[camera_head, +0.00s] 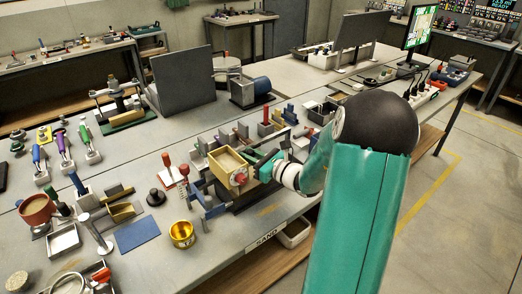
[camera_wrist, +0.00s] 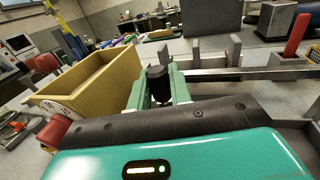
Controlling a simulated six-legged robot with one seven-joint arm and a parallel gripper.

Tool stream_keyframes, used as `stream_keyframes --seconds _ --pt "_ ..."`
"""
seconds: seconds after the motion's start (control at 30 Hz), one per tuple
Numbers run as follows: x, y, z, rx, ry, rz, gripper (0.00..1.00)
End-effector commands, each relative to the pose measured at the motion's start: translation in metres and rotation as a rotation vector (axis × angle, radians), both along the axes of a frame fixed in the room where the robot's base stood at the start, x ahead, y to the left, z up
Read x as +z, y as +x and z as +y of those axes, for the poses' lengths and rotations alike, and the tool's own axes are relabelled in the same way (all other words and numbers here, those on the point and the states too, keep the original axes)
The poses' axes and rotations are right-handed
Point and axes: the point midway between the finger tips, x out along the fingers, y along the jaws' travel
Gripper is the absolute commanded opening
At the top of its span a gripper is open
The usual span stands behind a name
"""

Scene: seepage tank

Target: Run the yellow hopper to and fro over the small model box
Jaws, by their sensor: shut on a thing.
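The yellow hopper (camera_head: 211,169) is an open-topped box with pale sand-coloured contents, above a blue-grey frame (camera_head: 214,211) near the bench's front edge. It also shows at the left of the wrist view (camera_wrist: 62,92). My gripper (camera_head: 268,166) is at the hopper's right side. In the wrist view, its green fingers (camera_wrist: 160,92) are shut on a black knob (camera_wrist: 157,78) beside the hopper. A red round part (camera_head: 239,178) is on the hopper's near side. The small model box cannot be made out clearly; the hopper and my arm hide much of the area below.
A golden cup (camera_head: 182,234) and a blue mat (camera_head: 137,233) lie front left of the frame. Red-handled tools (camera_head: 167,160) stand close to the hopper's left. Several small blocks (camera_head: 265,125) crowd behind it. A dark panel (camera_head: 181,80) stands further back.

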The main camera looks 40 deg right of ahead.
Motion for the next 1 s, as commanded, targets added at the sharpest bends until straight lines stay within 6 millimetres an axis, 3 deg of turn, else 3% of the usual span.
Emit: stream_keyframes --seconds 0.2,0.57,0.6,0.7,1.0 --pt "0.0 -0.001 0.021 0.001 0.0 -0.001 0.0" --pt "0.0 -0.001 0.028 0.006 0.001 -0.001 0.0" --pt "0.0 -0.001 0.028 0.007 0.001 -0.001 0.22" --pt "0.0 -0.001 0.028 0.007 0.001 -0.001 0.4" --pt "0.0 -0.001 0.026 0.002 0.0 -0.001 0.4"
